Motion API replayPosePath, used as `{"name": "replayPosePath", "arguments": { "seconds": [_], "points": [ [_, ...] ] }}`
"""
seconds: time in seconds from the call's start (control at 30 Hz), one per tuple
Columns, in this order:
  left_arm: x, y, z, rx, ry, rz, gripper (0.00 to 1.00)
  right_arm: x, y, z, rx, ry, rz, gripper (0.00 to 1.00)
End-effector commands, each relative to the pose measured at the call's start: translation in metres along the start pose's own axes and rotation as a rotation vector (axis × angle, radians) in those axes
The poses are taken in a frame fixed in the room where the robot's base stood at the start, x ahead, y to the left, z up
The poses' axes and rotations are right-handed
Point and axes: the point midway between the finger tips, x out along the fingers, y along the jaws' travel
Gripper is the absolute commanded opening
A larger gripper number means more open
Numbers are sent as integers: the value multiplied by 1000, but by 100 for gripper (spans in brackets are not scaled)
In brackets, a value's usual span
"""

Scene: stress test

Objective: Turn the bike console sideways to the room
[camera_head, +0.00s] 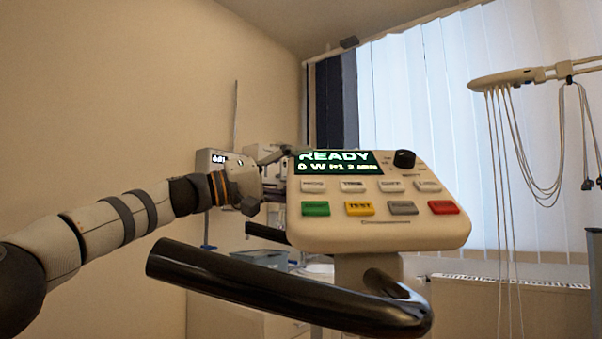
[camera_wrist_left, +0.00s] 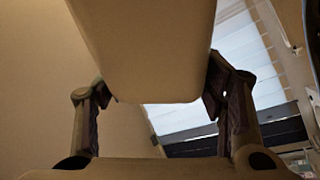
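The bike console (camera_head: 375,210) is a pale panel with a lit READY screen, a black knob and coloured buttons, facing me in the head view. My left gripper (camera_head: 263,178) is at its left edge, one finger by the upper left corner. In the left wrist view, a plain pale body, seemingly the console (camera_wrist_left: 150,50), reaches down between the two spread fingers of my left gripper (camera_wrist_left: 160,93). The pads lie close along both its sides; whether they press on it I cannot tell. My right gripper is not in view.
A black handlebar (camera_head: 290,290) curves in front of and below the console. A small device with a lit display (camera_head: 213,160) stands behind my left wrist. At the right, a pale arm with hanging cables (camera_head: 515,78) stands before window blinds (camera_head: 430,100).

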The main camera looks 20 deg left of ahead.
Motion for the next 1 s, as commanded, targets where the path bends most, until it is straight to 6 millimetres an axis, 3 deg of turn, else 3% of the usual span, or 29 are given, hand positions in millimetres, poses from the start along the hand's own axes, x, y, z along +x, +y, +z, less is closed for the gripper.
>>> {"name": "replayPosePath", "arguments": {
  "seconds": [0.03, 0.07, 0.43, 0.8, 1.0],
  "points": [
    [-1, 3, -2, 2, 4, 3, 76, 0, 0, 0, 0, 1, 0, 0],
    [-1, 2, -2, 2, 4, 3, 83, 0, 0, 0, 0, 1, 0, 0],
    [-5, 1, -1, -2, 0, 1, 83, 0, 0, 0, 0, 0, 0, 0],
    [-95, 2, -2, -2, 4, 3, 83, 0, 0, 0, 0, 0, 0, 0],
    [-119, 1, -1, -1, 2, 2, 83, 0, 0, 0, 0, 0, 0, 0]
  ]
}}
